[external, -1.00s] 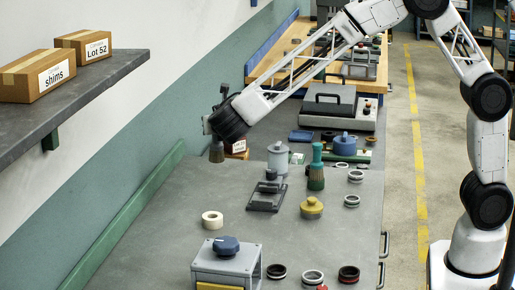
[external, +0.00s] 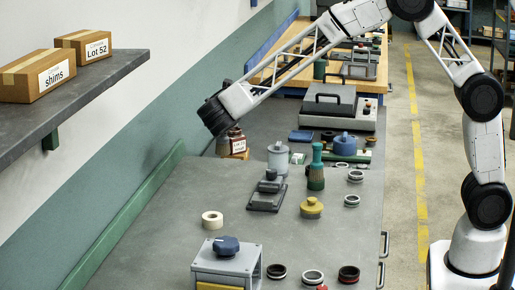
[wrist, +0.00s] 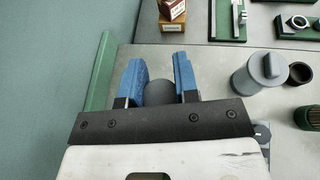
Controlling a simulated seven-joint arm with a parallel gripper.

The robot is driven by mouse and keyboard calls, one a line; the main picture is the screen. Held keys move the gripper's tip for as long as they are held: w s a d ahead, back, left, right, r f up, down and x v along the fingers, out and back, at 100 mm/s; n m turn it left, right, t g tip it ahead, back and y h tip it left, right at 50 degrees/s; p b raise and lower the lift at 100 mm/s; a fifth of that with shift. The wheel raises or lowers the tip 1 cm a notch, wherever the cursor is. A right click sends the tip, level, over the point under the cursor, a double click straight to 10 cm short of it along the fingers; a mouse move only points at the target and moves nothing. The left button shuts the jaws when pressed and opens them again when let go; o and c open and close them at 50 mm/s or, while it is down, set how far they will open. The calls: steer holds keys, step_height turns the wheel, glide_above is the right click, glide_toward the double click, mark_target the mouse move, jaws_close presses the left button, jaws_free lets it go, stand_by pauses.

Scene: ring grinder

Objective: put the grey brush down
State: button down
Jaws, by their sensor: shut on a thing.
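The grey brush (wrist: 160,91) shows in the wrist view as a dark grey rounded top between the two blue fingers. My gripper (wrist: 160,72) is shut on it. The brush's lower part is hidden from this camera. In the external view my wrist is over the far left part of the bench, near the wall. It hides the fingers and most or all of the brush there, so I cannot tell whether the brush touches the bench (external: 170,240).
A red-brown jar and small box (external: 238,146) stand close beside my wrist. A grey canister (external: 278,158), a green-handled brush (external: 317,168) and a yellow knob-like piece (external: 311,207) stand to the right. A green rail (wrist: 101,75) runs along the wall side. The bench's left front is mostly clear.

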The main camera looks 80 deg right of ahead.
mark_target(223, 147)
steer(key=shift+f, duration=2.75)
steer(key=shift+f, duration=1.85)
steer(key=shift+f, duration=0.1)
steer(key=c, duration=0.9)
jaws_free()
steer(key=shift+o, duration=0.2)
steer(key=shift+a, duration=0.1)
steer(key=v, duration=1.2)
